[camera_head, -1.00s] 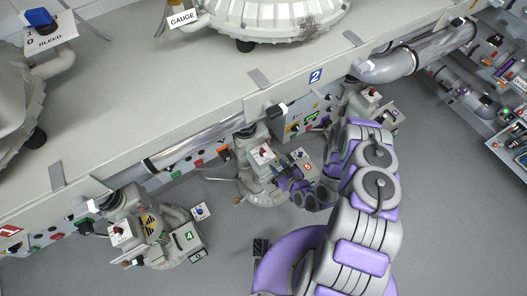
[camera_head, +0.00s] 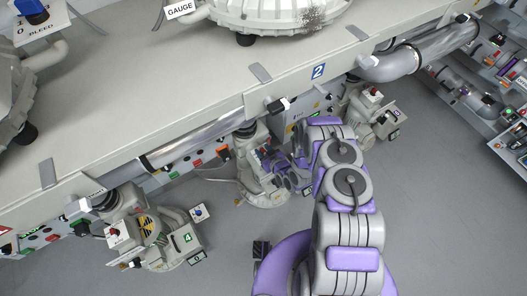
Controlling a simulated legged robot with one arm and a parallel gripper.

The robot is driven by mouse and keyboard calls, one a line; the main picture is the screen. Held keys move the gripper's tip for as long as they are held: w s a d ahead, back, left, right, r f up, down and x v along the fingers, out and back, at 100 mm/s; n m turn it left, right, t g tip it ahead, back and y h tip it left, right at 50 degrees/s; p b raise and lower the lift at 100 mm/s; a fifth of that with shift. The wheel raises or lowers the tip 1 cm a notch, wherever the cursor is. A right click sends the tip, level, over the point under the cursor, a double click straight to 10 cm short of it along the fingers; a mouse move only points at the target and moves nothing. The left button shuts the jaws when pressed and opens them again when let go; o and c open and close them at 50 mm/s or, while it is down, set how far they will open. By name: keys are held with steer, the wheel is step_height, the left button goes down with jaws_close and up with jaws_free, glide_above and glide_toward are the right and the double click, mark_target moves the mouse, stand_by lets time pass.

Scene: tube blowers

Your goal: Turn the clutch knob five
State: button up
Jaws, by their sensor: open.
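The middle blower unit (camera_head: 262,192) stands on the floor below the bench edge, between a unit marked 4 on its left and another unit on its right. My purple and grey arm reaches from the bottom of the view up to this middle unit. My gripper (camera_head: 270,160) is open at the unit's upper right side, small in the picture. The arm's end covers the side where a number plate and small knob would show, so I cannot make out clutch knob five. I cannot tell whether the fingers touch anything.
The left unit (camera_head: 155,240) has a green 4 label (camera_head: 187,238). A right unit (camera_head: 375,115) stands beyond my arm. The long bench (camera_head: 200,95) with a blue 2 sign (camera_head: 318,71) overhangs the units. The grey floor (camera_head: 440,220) at right is clear.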

jaws_close()
stand_by(0.4)
